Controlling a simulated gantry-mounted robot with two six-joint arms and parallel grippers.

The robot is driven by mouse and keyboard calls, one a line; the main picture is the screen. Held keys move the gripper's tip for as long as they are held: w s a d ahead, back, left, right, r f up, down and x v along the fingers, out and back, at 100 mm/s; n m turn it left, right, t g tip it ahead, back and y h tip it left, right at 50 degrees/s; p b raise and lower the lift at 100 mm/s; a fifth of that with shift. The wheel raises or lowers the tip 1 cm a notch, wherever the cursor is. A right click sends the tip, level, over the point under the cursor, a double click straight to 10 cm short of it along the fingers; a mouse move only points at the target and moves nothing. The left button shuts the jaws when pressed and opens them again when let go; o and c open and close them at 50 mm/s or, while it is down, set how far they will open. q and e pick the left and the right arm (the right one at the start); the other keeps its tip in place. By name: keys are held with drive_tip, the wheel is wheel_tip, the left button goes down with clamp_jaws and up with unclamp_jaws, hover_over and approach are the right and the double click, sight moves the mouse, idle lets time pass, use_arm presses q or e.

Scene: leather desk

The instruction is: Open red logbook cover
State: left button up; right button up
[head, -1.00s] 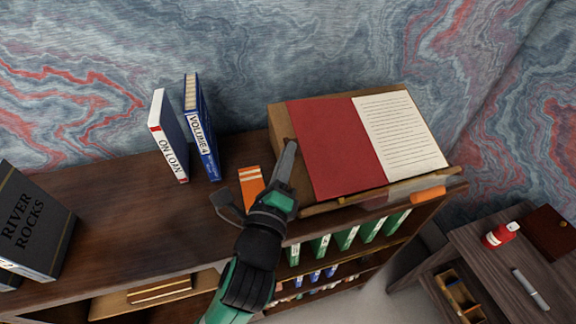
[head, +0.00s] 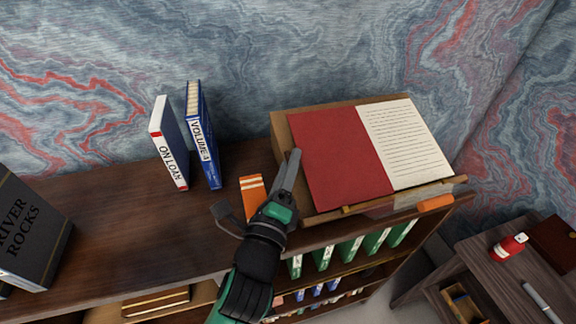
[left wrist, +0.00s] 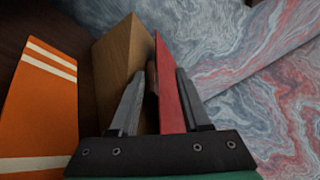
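The logbook lies open on a slanted wooden stand (head: 283,150). Its red cover (head: 340,155) lies flat to the left and a white lined page (head: 405,140) shows to the right. My left gripper (head: 292,165) is at the cover's left edge, beside the stand's left side. In the left wrist view its two fingers (left wrist: 157,100) are apart. The red cover (left wrist: 168,85) shows edge-on between them, closer to the right finger; I cannot tell whether they touch. My right gripper is in neither view.
An orange striped book (head: 252,190) lies left of my left gripper. An upright "On Loan" book (head: 170,150) and a blue "Volume 4" book (head: 203,140) stand behind it. A dark "River Rocks" book (head: 30,235) is at far left. The shelf top (head: 130,220) between is clear.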

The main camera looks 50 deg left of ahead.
use_arm(q)
drive_tip(key=v, duration=1.1)
drive_tip(key=shift+s+d+p, duration=0.15)
drive_tip(key=shift+s+p, duration=0.15)
